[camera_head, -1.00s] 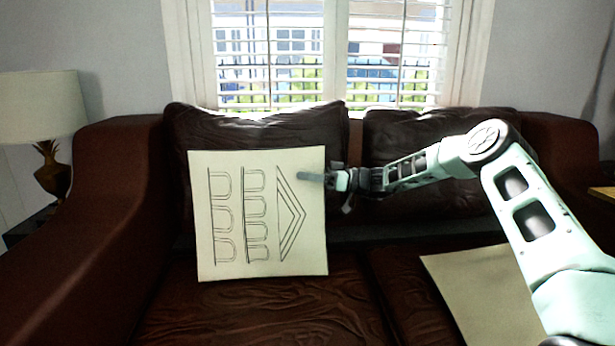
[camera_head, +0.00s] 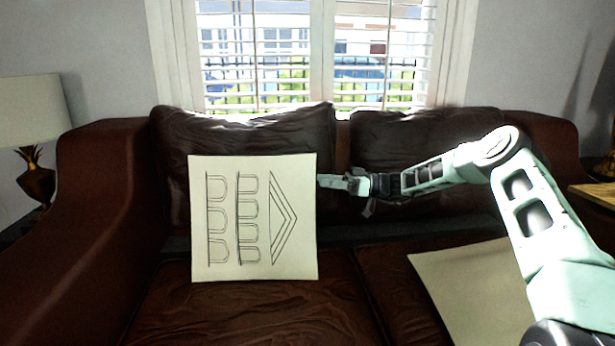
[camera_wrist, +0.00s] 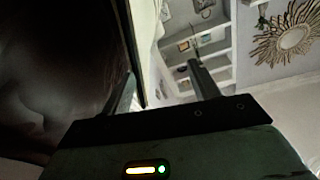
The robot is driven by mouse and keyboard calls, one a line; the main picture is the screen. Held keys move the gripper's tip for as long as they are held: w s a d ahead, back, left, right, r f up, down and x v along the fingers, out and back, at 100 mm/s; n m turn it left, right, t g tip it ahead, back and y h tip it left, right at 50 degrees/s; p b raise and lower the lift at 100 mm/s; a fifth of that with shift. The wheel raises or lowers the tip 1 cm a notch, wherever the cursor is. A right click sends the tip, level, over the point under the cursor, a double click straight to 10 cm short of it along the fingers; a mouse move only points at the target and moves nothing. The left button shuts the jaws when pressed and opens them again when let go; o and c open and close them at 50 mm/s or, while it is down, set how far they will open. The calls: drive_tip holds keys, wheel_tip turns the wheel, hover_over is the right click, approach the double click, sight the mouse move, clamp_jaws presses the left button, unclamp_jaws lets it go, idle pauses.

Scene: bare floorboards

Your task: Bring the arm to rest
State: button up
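My arm reaches in from the right in the head view, bent at the elbow. My gripper (camera_head: 328,181) is at its left end, in front of the sofa back and close beside the right edge of a cream square panel with line drawings (camera_head: 253,217). Whether it touches the panel cannot be told. In the wrist view one grey finger (camera_wrist: 203,80) stands clear, and part of the other seems to show at the left against a dark area.
The brown leather sofa (camera_head: 90,220) fills the middle. A plain cream sheet or panel (camera_head: 470,285) lies on its right seat under my arm. A lamp (camera_head: 30,115) stands at left, a wooden surface (camera_head: 597,194) at right. A sunburst mirror (camera_wrist: 290,38) shows in the wrist view.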

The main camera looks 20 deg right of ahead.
drive_tip(key=r+v, duration=0.1)
drive_tip(key=v, duration=0.7)
drive_tip(key=shift+f+p, duration=0.45)
drive_tip(key=shift+f, duration=0.05)
drive_tip(key=s+a+r+g+h, duration=0.15)
drive_tip(key=a+g, duration=0.25)
drive_tip(key=a, duration=0.6)
drive_tip(key=s+a+g+h, duration=0.1)
drive_tip(key=s+a+g, duration=0.15)
drive_tip(key=a, duration=0.65)
drive_tip(key=s+a+g+h, duration=0.5)
drive_tip(key=s+a, duration=0.6)
drive_tip(key=a, duration=0.3)
drive_tip(key=s+a+m+h, duration=0.1)
drive_tip(key=s+a+h, duration=0.15)
drive_tip(key=s, duration=0.45)
drive_tip(key=s+a+h, duration=0.2)
drive_tip(key=s+h, duration=0.1)
drive_tip(key=s, duration=0.3)
drive_tip(key=s+d+m+t+h, duration=0.2)
drive_tip(key=s+d+t+h, duration=0.15)
drive_tip(key=s, duration=1.15)
wheel_tip(320, 180, up, 30)
drive_tip(key=p, duration=3)
drive_tip(key=shift+s+h, duration=0.35)
drive_tip(key=shift+s, duration=0.05)
drive_tip(key=shift+d+f, duration=0.1)
drive_tip(key=shift+d, duration=0.05)
